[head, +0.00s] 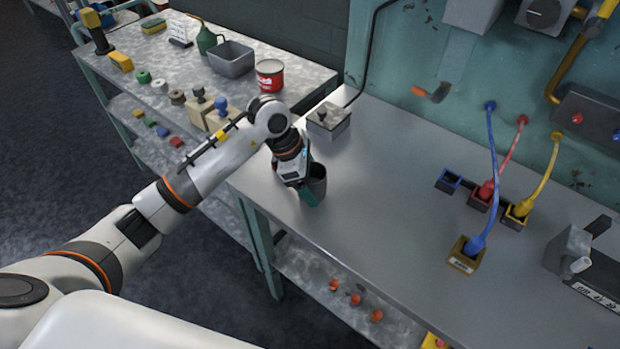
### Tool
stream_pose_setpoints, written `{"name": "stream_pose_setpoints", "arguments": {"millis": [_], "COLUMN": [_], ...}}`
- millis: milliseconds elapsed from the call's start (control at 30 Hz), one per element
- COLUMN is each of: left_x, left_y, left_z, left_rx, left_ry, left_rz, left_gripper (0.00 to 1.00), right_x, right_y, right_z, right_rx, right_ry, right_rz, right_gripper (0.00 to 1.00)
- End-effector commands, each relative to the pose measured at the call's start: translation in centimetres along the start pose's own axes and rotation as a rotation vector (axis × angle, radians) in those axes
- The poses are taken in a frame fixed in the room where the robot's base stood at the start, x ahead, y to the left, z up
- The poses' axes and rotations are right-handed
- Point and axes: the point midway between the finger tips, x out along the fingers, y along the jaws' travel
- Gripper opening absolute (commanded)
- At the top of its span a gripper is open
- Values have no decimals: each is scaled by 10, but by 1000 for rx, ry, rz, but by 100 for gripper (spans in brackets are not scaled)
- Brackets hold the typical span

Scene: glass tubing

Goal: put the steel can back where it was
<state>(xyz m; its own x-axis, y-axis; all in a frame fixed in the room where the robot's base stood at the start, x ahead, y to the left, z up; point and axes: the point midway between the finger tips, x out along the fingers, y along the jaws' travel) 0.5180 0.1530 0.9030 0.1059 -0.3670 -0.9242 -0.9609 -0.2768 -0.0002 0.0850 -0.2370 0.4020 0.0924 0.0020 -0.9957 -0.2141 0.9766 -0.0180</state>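The steel can (319,182) is a dark grey, open-topped cylinder. It stands about upright at the left edge of the grey workbench, partly hidden by my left gripper. My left gripper (309,190), with teal fingers, is right at the can, one finger in front of its left side. The far finger is mostly hidden, so I cannot tell whether the fingers press on the can. I also cannot tell whether the can touches the bench. My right gripper is not in view.
A metal box (328,121) stands behind the can. Blue, red and yellow cables run to small sockets and a brown block (466,254) at the right. A red-and-white tin (270,75) and a grey bin (232,59) stand on the back-left table. The bench middle is clear.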

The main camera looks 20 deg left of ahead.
Motion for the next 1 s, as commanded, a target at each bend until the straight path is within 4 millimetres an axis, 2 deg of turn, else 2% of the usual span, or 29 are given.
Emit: {"name": "stream_pose_setpoints", "arguments": {"millis": [233,367,467,800,1000], "left_x": [-1,-8,-23,-95,-118], "left_y": [0,-1,-1,-1,0], "left_z": [0,-1,-1,-1,-1], "left_rx": [0,0,1,0,1], "left_ry": [0,1,0,1,1], "left_rz": [0,-2,-4,-5,-1], "left_gripper": [79,79,79,79,79], "right_x": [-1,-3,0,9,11], "right_y": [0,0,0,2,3], "right_z": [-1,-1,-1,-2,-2], "right_rx": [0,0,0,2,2], "right_ry": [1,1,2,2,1], "right_rz": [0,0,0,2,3], "right_gripper": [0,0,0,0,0]}}
